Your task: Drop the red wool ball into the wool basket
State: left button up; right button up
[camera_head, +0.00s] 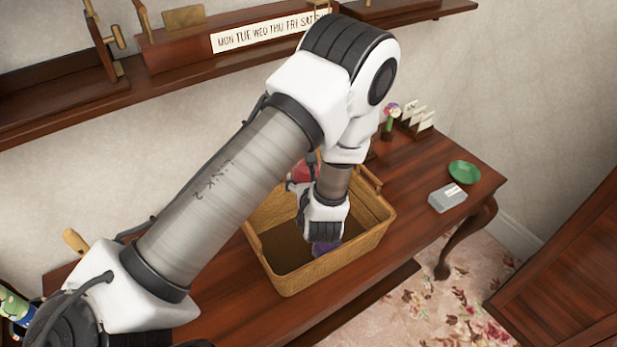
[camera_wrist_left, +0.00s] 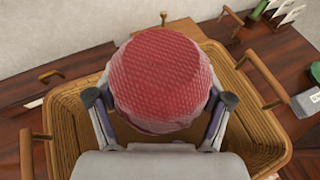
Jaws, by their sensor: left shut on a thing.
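The red wool ball (camera_wrist_left: 160,75) is held between the two fingers of my left gripper (camera_wrist_left: 161,103) in the left wrist view. In the head view a small red part of the ball (camera_head: 303,172) shows beside my wrist, near the far side of the basket; my arm hides the rest. The wool basket (camera_head: 330,265) is a tan woven box on the wooden table, with its opening facing up. In the left wrist view the basket's rim (camera_wrist_left: 262,125) surrounds the ball from behind and both sides. My right gripper is out of view.
A green dish (camera_head: 464,172) and a grey box (camera_head: 447,198) stand on the table (camera_head: 425,165) to the right. A wall shelf (camera_head: 190,65) with a weekday sign runs behind my arm.

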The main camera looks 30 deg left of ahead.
pick_arm(q)
jog(key=o, duration=1.1)
jog(key=shift+s+r, duration=0.2)
jog(key=shift+c, duration=0.2)
jog(key=shift+w+f, duration=0.2)
jog(key=shift+r, duration=0.1)
